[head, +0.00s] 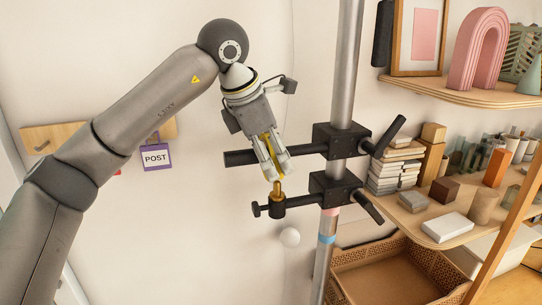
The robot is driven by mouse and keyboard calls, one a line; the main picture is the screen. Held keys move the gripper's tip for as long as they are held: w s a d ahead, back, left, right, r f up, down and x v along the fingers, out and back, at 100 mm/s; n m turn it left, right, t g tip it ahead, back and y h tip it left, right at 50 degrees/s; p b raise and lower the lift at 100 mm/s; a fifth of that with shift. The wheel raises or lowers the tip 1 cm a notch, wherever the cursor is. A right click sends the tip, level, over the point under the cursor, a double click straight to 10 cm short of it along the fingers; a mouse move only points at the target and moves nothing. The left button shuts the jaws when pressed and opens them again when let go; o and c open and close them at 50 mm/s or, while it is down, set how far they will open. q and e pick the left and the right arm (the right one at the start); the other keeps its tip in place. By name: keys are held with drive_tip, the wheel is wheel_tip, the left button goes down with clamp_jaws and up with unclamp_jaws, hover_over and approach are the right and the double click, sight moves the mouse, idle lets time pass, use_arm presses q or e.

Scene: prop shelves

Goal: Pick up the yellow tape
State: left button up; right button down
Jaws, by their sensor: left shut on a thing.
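My left gripper (273,172) points down in the middle of the head view, in front of the metal pole. Its fingers are shut on a narrow yellow thing, which looks like the yellow tape (271,150), seen edge-on. The fingers hide most of it. Just below the fingertips is a brass-coloured peg (277,189) on the lower black clamp (296,199). I cannot tell whether the held thing touches the peg. My right gripper is not in view.
The upright pole (344,60) carries an upper black clamp (335,142) beside my fingers. Shelves with a pink arch (480,50), blocks and books (385,176) stand at right. A wicker basket (385,262) sits below. A POST tag (156,157) hangs on the left wall.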

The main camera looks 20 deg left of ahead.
use_arm(q)
drive_tip(key=shift+r, duration=0.1)
drive_tip(key=shift+r+b, duration=0.5)
drive_tip(key=shift+b, duration=0.1)
drive_tip(key=s+a+b, duration=0.6)
drive_tip(key=s+a, duration=0.3)
drive_tip(key=a, duration=0.5)
drive_tip(key=d+f+m+g+h, duration=0.2)
drive_tip(key=f+m, duration=0.3)
drive_tip(key=f, duration=0.4)
drive_tip(key=d+f+m+g+h, duration=0.1)
drive_tip(key=d+f+m+g, duration=0.15)
drive_tip(key=f+m, duration=0.5)
drive_tip(key=s+d+f+m+g, duration=0.1)
drive_tip(key=s+d+f+m, duration=0.1)
drive_tip(key=f, duration=0.4)
drive_tip(key=s+d+f+m+g+y, duration=0.1)
drive_tip(key=s+d+f+m+g, duration=0.1)
drive_tip(key=s+f+m, duration=0.3)
drive_tip(key=s+d+f+m+g+y, duration=0.1)
drive_tip(key=s+d+f+m, duration=0.2)
drive_tip(key=f, duration=0.5)
drive_tip(key=shift+s+d+f+m, duration=0.2)
drive_tip(key=shift+s+f+m, duration=0.15)
drive_tip(key=shift+s+m, duration=0.45)
